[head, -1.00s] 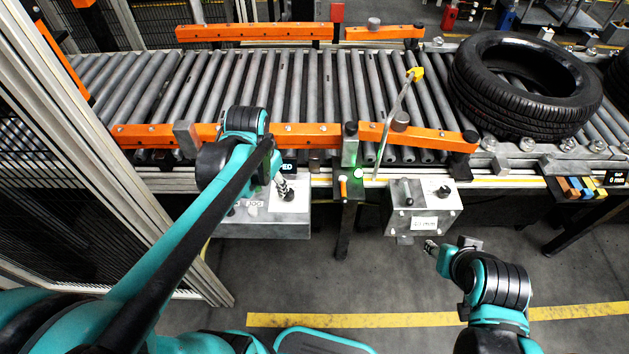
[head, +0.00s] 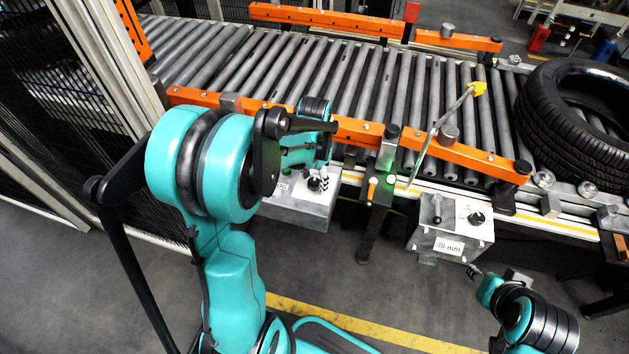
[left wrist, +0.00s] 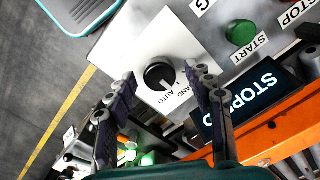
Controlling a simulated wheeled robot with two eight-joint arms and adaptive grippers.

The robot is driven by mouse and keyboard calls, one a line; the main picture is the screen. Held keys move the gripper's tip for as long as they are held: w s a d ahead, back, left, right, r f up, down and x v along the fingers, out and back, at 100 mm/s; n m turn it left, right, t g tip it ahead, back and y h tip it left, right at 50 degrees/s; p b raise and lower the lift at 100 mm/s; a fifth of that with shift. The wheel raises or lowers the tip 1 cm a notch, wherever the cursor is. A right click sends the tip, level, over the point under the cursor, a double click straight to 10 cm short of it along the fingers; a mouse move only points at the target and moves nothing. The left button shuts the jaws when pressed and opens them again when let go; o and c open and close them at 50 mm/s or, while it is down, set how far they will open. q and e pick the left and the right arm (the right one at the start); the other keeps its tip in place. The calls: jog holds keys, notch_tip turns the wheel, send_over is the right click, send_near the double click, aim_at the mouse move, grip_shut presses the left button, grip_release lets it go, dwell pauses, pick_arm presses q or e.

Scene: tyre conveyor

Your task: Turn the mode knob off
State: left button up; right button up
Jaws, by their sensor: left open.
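The mode knob (left wrist: 158,77) is round and black, on a pale plate of the left control box (head: 298,208). Its white mark points to the lower right in the left wrist view, towards the HAND and AUTO lettering; which one exactly I cannot tell. My left gripper (left wrist: 160,71) is open, with one finger on each side of the knob in that view; contact cannot be made out. In the head view my left gripper (head: 322,183) is at the box top, partly hiding the knob. My right gripper (head: 473,271) is below the right control box, away from the knob.
A green START button (left wrist: 241,33) and a lit display reading STOPPED (left wrist: 255,95) are near the knob. The roller conveyor (head: 350,90) with orange rails lies behind, with a tyre (head: 575,125) at right. A second box marked 40 mm (head: 450,230) stands right. Floor in front is clear.

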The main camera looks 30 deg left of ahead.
pick_arm(q)
jog(key=shift+f, duration=0.1)
jog(key=c, duration=1.2)
jog(key=shift+o, duration=0.2)
jog(key=shift+n, duration=0.4)
jog(key=n, duration=0.3)
jog(key=shift+n, duration=2.5)
